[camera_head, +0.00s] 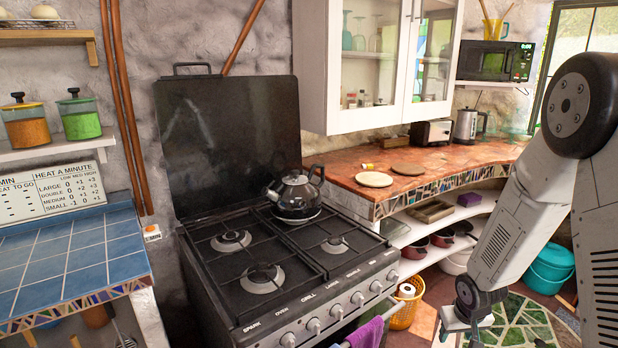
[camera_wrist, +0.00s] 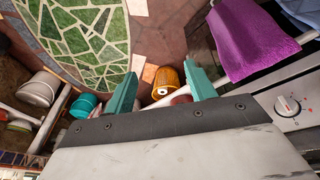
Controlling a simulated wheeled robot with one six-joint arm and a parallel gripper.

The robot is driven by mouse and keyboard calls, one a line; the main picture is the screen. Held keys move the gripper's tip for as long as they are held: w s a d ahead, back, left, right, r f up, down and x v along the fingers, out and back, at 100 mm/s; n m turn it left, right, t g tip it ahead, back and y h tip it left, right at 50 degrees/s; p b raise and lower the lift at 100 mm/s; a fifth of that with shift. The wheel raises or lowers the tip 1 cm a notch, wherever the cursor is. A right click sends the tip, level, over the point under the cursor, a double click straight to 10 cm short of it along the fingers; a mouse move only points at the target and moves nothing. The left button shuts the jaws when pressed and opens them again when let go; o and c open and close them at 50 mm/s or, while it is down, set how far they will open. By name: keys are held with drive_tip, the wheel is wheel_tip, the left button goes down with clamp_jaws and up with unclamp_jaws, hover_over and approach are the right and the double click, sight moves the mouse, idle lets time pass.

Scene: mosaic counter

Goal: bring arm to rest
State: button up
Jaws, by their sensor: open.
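My arm hangs on the right side of the head view, bent downward, with the wrist low near the bottom edge. My gripper (camera_wrist: 163,84) shows in the wrist view as two teal fingers spread wide apart. It is open and nothing is between the fingers. It points down towards the floor in front of the stove. In the head view the gripper's fingertips are cut off by the bottom edge.
The black stove (camera_head: 290,270) carries a kettle (camera_head: 295,194) on a back burner. A purple towel (camera_wrist: 248,42) hangs at the stove's front, close to my gripper. A yellow basket (camera_head: 406,303) stands on the floor. The mosaic counter (camera_head: 440,162) lies behind my arm.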

drive_tip(key=s+a+r, duration=0.3)
drive_tip(key=s+r, duration=0.6)
drive_tip(key=r, duration=0.2)
drive_tip(key=s+a+r+g, duration=0.1)
drive_tip(key=s+a+r, duration=0.3)
drive_tip(key=s+r, duration=0.6)
drive_tip(key=s+a+r+y, duration=0.1)
drive_tip(key=s+a+r, duration=0.3)
drive_tip(key=s+r, duration=0.6)
drive_tip(key=shift+s+a+r, duration=0.2)
drive_tip(key=shift+s+r, duration=0.05)
drive_tip(key=shift+r, duration=0.55)
